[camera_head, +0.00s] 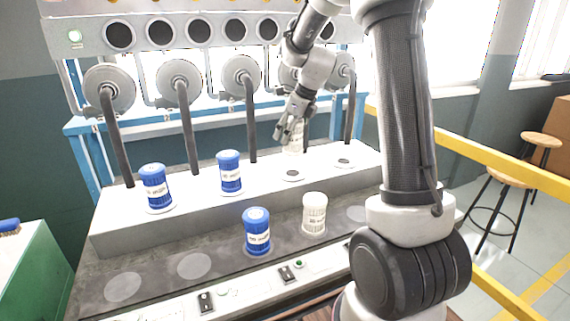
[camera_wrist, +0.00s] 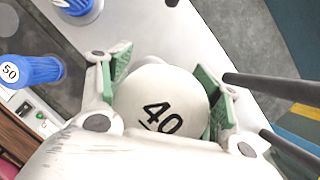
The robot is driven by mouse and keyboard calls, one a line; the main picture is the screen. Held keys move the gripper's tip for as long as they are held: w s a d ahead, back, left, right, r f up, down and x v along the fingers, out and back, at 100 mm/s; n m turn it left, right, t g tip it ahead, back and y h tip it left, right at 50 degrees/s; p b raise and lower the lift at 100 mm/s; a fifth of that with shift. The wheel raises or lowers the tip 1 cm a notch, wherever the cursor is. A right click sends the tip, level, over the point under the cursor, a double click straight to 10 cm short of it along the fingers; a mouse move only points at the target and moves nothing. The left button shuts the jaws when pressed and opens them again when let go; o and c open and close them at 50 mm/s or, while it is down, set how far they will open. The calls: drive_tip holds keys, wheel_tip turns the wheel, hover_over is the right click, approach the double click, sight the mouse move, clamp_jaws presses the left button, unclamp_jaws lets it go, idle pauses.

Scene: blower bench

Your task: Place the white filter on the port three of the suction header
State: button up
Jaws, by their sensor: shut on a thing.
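My gripper (camera_head: 294,122) is shut on a white filter (camera_head: 293,143) and holds it upright above the pale suction header (camera_head: 260,187). In the wrist view the filter's round top (camera_wrist: 160,98) bears the number 40 and sits between the green finger pads of my gripper (camera_wrist: 165,95). The third port from the left (camera_head: 292,175) is empty and lies just below the held filter, with a small visible gap. Blue filters stand on the first port (camera_head: 156,187) and the second port (camera_head: 229,172). The fourth port (camera_head: 343,162) is empty.
On the lower grey bench (camera_head: 160,285) stand another blue filter (camera_head: 257,231) and another white filter (camera_head: 314,213). Dark pipes (camera_head: 250,120) rise behind the ports, close to my gripper. Switches line the front panel (camera_head: 255,286). The lower bench's left part is clear.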

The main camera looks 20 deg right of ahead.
sight(289, 154)
wheel_tip(289, 154, down, 8)
drive_tip(key=shift+r, duration=0.25)
drive_tip(key=o, duration=1.2)
drive_tip(key=shift+f, duration=0.1)
